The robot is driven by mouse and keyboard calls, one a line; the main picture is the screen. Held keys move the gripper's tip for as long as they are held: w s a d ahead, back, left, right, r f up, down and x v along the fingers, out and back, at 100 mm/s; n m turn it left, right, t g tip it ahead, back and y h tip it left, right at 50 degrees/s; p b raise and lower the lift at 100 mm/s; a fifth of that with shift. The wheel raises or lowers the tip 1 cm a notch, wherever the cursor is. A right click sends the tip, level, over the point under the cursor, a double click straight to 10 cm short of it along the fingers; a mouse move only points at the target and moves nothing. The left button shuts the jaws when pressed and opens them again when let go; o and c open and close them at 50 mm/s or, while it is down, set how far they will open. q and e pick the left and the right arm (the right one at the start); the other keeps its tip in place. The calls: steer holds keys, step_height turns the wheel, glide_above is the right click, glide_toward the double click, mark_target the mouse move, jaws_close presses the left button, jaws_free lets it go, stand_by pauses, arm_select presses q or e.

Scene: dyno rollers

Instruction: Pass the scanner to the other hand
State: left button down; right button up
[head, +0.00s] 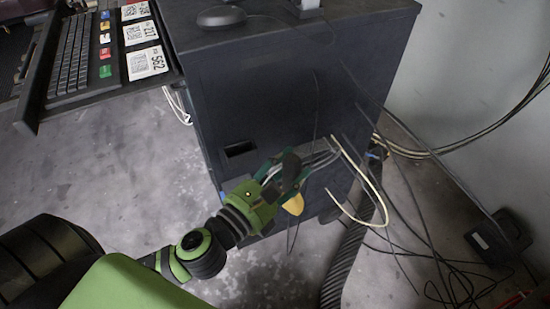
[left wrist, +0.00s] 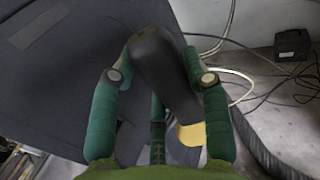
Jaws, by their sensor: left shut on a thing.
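My left gripper (head: 284,170) is in front of the dark cabinet in the head view. It is shut on the scanner, whose yellow part (head: 293,204) shows just below the fingers. In the left wrist view the scanner (left wrist: 158,62) is a dark, rounded body between the green-wrapped fingers, with a yellow part (left wrist: 192,133) lower down. Much of the scanner is hidden by the fingers in the head view. My right gripper is in neither view.
The dark cabinet (head: 260,90) carries a black mouse (head: 221,17) on top. A keyboard (head: 72,55) lies on a tray at the upper left, beside code cards (head: 145,62). Loose cables (head: 400,150) hang at the right; a black box (head: 498,238) is on the floor.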

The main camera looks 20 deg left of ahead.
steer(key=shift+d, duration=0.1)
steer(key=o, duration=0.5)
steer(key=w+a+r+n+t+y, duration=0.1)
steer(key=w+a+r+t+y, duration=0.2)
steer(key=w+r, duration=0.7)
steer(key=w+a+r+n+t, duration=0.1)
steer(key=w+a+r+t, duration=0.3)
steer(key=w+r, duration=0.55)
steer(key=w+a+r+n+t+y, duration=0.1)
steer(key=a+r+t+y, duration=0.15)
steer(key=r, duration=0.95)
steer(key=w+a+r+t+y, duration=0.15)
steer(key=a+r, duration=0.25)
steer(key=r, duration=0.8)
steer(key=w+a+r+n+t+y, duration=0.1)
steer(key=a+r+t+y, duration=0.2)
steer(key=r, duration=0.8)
arm_select(q)
steer(key=w+d+r+m+g+h, duration=0.1)
steer(key=d+r+m+g+h, duration=0.2)
steer(key=d+m+g+h, duration=0.4)
steer(key=d+m+h, duration=0.1)
steer(key=d+h, duration=0.2)
steer(key=d, duration=0.2)
steer(key=shift+w+r+g, duration=0.15)
steer(key=shift+g, duration=0.25)
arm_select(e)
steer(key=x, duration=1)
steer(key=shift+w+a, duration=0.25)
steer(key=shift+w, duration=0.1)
